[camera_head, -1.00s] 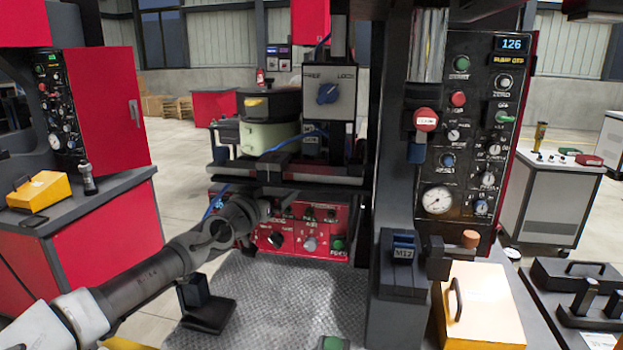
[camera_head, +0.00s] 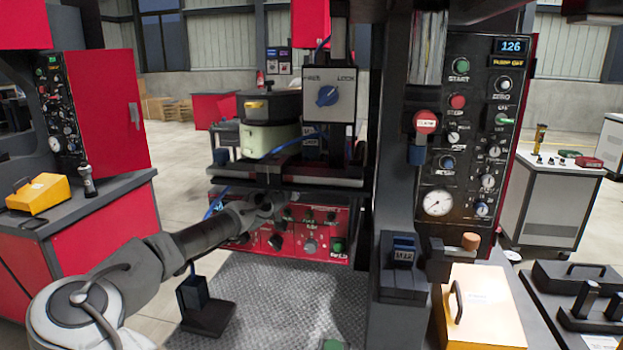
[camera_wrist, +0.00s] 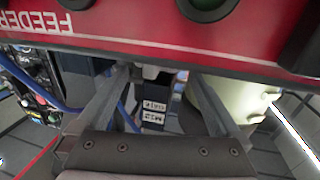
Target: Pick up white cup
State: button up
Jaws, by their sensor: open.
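I cannot make out a clear white cup in either view. A pale cream, rounded vessel (camera_head: 268,138) with a dark top sits on the machine's shelf in the head view. A similar pale rounded body (camera_wrist: 248,97) shows at the right of the wrist view, beyond the right finger. My gripper (camera_wrist: 160,76) is open, with nothing held between its fingers. In the head view my gripper (camera_head: 268,206) is in front of the red control panel, below the shelf; its fingers are hard to see there.
The red panel (camera_wrist: 160,28) fills the top of the wrist view, close to the fingertips. A labelled dark block (camera_wrist: 153,118) shows between the fingers. The black column (camera_head: 400,210) and yellow box (camera_head: 490,305) stand to the right. The textured plate (camera_head: 280,295) is mostly clear.

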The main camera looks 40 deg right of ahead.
jog(key=shift+x, duration=1.85)
jog(key=shift+f, duration=0.15)
jog(key=shift+c, duration=0.3)
jog(key=c, duration=0.9)
jog(key=shift+c, duration=1.2)
jog(key=shift+d, duration=0.1)
